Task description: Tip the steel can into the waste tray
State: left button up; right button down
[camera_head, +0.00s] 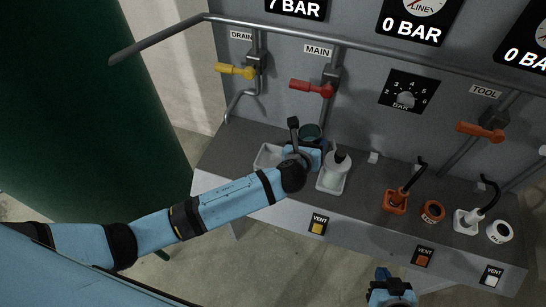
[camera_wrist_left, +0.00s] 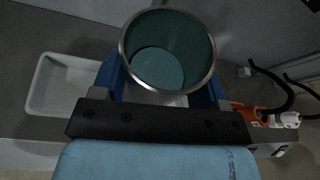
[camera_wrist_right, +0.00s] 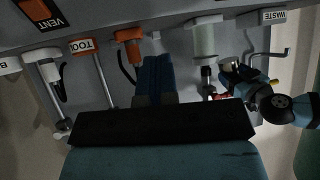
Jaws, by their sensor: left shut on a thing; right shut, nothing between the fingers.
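The steel can (camera_wrist_left: 128,55) is held in my left gripper, its bright rim and teal inside facing the left wrist camera. A paler round patch shows inside; I cannot tell if it is liquid or the bottom. In the head view the can (camera_head: 311,132) is partly hidden by my left gripper (camera_head: 308,151), which is shut on it. The white waste tray (camera_head: 262,164) lies just left of the can; it also shows in the left wrist view (camera_wrist_left: 38,98). My right gripper (camera_head: 390,279) is shut and empty, in front of the bench, away from the can.
Yellow (camera_head: 235,71) and red (camera_head: 312,86) valve handles and pipes are behind.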

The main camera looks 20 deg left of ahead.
pick_arm(q)
jog(key=shift+n+h, duration=0.3)
jog(key=f, duration=0.3)
jog(key=f+b, duration=0.1)
jog(key=f, duration=0.1)
jog(key=shift+s+a+f, duration=0.1)
jog(key=shift+a+f, duration=0.1)
jog(key=shift+a, duration=0.1)
jog(key=shift+n, duration=0.3)
jog(key=f+b, duration=0.2)
jog(key=b, duration=0.1)
jog(key=f+b, duration=0.1)
jog(key=f, duration=0.1)
jog(key=shift+a+b, duration=0.25)
jog(key=shift+b, duration=0.1)
jog(key=shift+a+r+n+t+h+b, duration=0.2)
jog(key=shift+a+r+n+h+b, duration=0.6)
jog(key=shift+b, duration=0.7)
jog(key=shift+a+r+n+t+h+b, duration=0.25)
jog(key=shift+a+n+h+b, duration=0.3)
jog(key=shift+n+b, duration=0.7)
